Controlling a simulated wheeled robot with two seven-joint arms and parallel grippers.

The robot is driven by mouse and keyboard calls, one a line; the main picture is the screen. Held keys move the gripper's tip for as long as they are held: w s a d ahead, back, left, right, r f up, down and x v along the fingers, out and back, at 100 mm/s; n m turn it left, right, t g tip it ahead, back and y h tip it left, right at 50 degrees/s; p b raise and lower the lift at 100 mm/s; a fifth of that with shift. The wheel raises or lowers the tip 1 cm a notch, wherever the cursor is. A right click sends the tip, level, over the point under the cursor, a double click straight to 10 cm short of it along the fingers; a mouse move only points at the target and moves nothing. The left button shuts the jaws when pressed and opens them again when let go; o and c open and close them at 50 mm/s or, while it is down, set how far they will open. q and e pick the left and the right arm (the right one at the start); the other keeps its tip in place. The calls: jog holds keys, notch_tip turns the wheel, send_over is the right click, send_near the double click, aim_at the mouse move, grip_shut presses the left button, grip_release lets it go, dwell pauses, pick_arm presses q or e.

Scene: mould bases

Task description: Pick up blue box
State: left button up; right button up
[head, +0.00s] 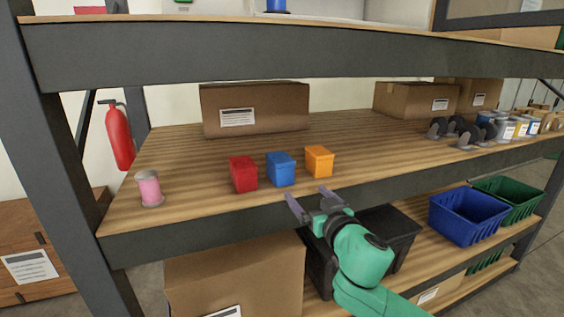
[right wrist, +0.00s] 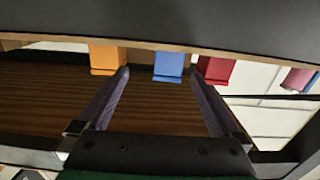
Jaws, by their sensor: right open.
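The blue box (head: 281,169) stands on the wooden shelf between a red box (head: 243,174) and an orange box (head: 319,161). My right gripper (head: 308,200) is open and empty at the shelf's front edge, in front of the blue and orange boxes and apart from them. In the right wrist view the blue box (right wrist: 168,66) shows beyond and between the two fingers (right wrist: 160,76). There the orange box (right wrist: 106,60) is to the left and the red box (right wrist: 214,70) to the right. My left gripper is in neither view.
A pink spool (head: 149,189) stands at the shelf's left. A cardboard box (head: 255,110) is behind the small boxes. A dark beam (head: 260,52) runs above, and the shelf's front beam (head: 200,228) lies below. Blue (head: 468,217) and green (head: 508,199) bins sit lower right.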

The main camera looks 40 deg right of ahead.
aim_at(286, 172)
jog(key=shift+t, duration=0.3)
jog(key=x, duration=0.3)
jog(key=a+r+p+x, duration=0.1)
jog(key=x, duration=0.5)
jog(key=shift+w+a+r+p, duration=0.15)
jog(key=shift+w+r+p, duration=0.05)
jog(key=shift+w+p, duration=0.2)
jog(key=shift+w+r, duration=0.2)
jog(key=shift+w, duration=0.35)
jog(key=shift+x, duration=2.15)
jog(key=shift+s+f, duration=0.1)
jog(key=shift+s, duration=0.05)
jog(key=c, duration=0.3)
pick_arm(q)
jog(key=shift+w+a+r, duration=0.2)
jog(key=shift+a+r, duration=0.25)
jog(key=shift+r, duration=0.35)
pick_arm(e)
grip_shut()
